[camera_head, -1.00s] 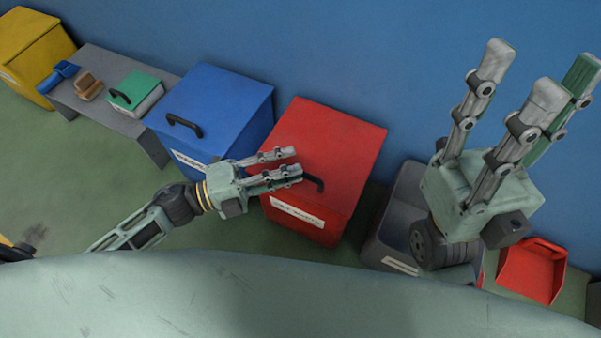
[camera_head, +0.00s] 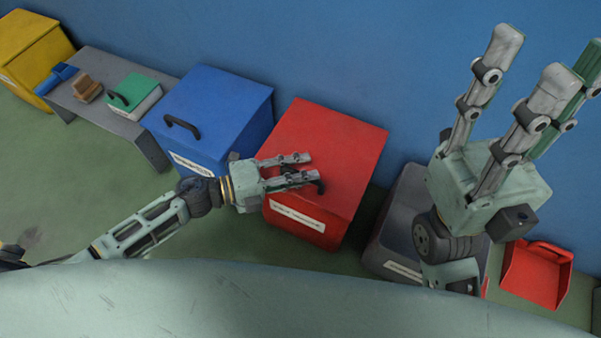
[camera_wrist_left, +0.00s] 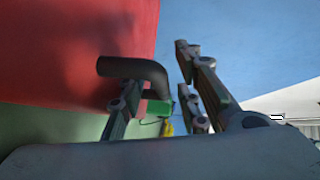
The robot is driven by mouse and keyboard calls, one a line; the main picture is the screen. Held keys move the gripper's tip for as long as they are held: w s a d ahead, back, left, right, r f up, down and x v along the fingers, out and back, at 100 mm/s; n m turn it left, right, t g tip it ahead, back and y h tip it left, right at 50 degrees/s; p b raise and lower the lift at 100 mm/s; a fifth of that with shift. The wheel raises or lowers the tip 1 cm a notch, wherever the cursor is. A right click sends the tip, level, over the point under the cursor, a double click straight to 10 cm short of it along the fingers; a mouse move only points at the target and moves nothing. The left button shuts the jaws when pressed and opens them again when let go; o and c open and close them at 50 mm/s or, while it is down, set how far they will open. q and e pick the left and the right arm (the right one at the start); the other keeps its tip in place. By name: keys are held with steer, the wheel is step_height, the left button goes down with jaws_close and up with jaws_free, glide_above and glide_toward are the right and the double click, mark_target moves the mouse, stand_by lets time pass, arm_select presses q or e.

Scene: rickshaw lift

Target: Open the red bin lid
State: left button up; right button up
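The red bin (camera_head: 322,170) stands against the blue wall with its lid (camera_head: 335,140) down. The lid's black handle (camera_head: 320,187) is partly hidden by my left gripper (camera_head: 311,167). In the left wrist view the handle (camera_wrist_left: 132,67) curves between the fingers of my left gripper (camera_wrist_left: 155,92), with a gap to the right-hand fingers. That gripper is open around the handle. The red surface of the bin (camera_wrist_left: 70,45) fills the upper left there. My right gripper (camera_head: 548,60) is raised at the right, open and empty, its fingers pointing up.
A blue bin (camera_head: 215,105) stands close left of the red one. A grey bin (camera_head: 400,220) is to its right, partly behind my right arm, with a red dustpan-like object (camera_head: 535,275) beyond. A low grey bench (camera_head: 110,120) holds small items. A yellow bin (camera_head: 35,50) is far left.

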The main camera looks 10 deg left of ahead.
arm_select(q)
jaws_close()
stand_by(0.4)
steer(key=shift+r+p, duration=0.25)
steer(key=shift+p, duration=0.2)
